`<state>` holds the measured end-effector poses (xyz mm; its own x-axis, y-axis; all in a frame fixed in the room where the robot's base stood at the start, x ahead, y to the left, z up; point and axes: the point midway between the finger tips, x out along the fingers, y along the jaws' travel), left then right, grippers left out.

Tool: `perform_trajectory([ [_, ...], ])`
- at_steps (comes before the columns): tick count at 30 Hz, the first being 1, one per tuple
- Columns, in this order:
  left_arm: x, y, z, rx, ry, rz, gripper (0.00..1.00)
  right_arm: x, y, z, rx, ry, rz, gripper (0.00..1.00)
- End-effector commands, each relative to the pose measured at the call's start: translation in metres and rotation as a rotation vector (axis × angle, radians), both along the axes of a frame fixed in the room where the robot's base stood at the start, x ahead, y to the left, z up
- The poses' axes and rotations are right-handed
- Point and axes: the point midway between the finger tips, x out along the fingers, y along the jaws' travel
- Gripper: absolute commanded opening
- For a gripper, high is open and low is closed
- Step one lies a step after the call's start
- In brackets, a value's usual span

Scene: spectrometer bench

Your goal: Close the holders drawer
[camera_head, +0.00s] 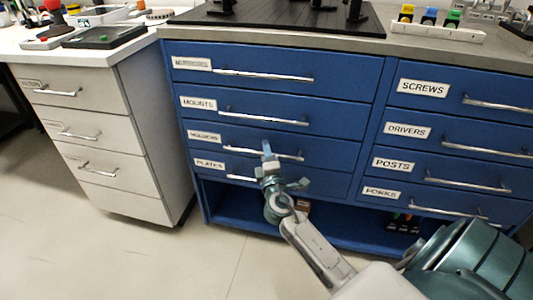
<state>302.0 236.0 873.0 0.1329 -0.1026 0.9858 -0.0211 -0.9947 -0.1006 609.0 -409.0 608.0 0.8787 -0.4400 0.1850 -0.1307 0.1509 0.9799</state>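The holders drawer (285,140) is the third one down in the left column of the blue cabinet, with a white label and a long metal bar handle (235,147). Its front looks about level with its neighbours; a small gap is too fine to tell. My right gripper (268,155) is in front of this drawer, its tip overlapping the handle in the picture. Whether it touches the handle is unclear. It hides part of the handle and of the plates drawer below. Its finger opening does not show clearly. My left gripper is out of view.
The mounts drawer (336,122) is above and the plates drawer (325,183) below. More blue drawers stand at right, with an open shelf (235,212) underneath. A white drawer cabinet (115,145) stands at left. The floor (130,260) in front is clear.

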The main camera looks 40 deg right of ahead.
Motion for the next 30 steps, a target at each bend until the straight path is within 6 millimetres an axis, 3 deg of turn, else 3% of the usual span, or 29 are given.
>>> perform_trajectory([
  [16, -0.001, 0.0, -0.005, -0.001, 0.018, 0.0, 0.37, -0.006, 0.003, -0.005, 0.003, 0.005, 0.0, 0.32],
  [30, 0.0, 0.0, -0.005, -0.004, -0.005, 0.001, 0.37, -0.081, 0.041, -0.02, 0.002, 0.004, 0.0, 0.32],
])
